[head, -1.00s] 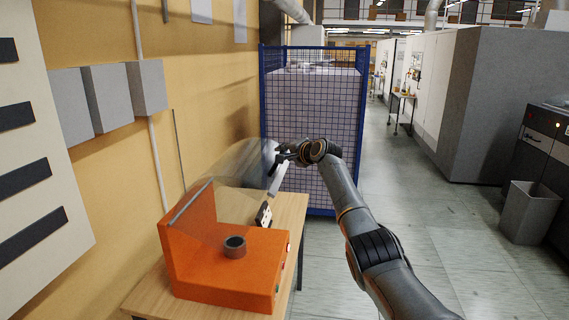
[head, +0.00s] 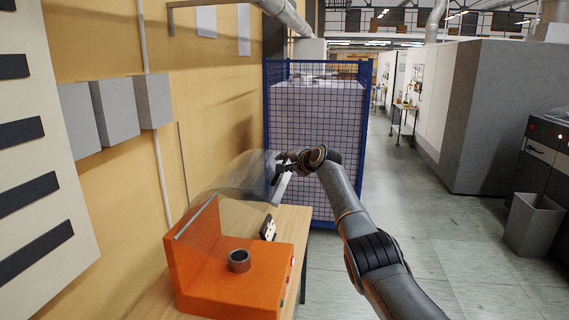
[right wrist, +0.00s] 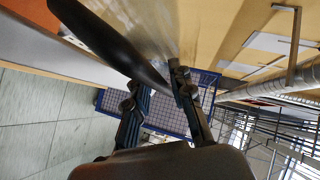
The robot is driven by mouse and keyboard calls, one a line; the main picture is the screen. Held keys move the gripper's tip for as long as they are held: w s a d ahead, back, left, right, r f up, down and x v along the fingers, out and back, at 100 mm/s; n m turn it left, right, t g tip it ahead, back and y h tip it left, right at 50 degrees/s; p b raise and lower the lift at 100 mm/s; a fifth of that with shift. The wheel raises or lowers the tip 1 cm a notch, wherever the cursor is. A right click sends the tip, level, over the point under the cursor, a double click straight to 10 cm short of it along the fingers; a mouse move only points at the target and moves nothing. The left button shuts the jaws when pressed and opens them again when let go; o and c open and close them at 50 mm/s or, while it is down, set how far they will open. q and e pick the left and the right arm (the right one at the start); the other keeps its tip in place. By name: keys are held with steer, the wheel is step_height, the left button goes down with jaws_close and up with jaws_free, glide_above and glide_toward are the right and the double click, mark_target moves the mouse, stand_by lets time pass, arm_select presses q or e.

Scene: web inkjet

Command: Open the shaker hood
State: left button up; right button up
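The shaker (head: 225,285) is an orange box on a wooden table, with a dark ring-shaped holder (head: 239,261) on top. Its clear hood (head: 232,188) is tilted up from the back of the box, its front edge raised well above the base. My right gripper (head: 279,169) is at the hood's raised front edge, beside a pale bar there. In the right wrist view, the fingers of my right gripper (right wrist: 158,108) stand apart, and a dark bar reaches in close to one finger; contact is unclear. My left gripper is not in view.
The wooden table (head: 293,222) stands against the yellow wall. A blue mesh cage (head: 317,140) is behind it. Grey boxes (head: 120,110) hang on the wall at left. A grey bin (head: 533,225) stands at right. The floor on the right is open.

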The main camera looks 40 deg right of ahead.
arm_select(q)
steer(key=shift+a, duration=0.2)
arm_select(e)
steer(key=v, duration=1.2)
steer(key=shift+f, duration=0.1)
stand_by(0.4)
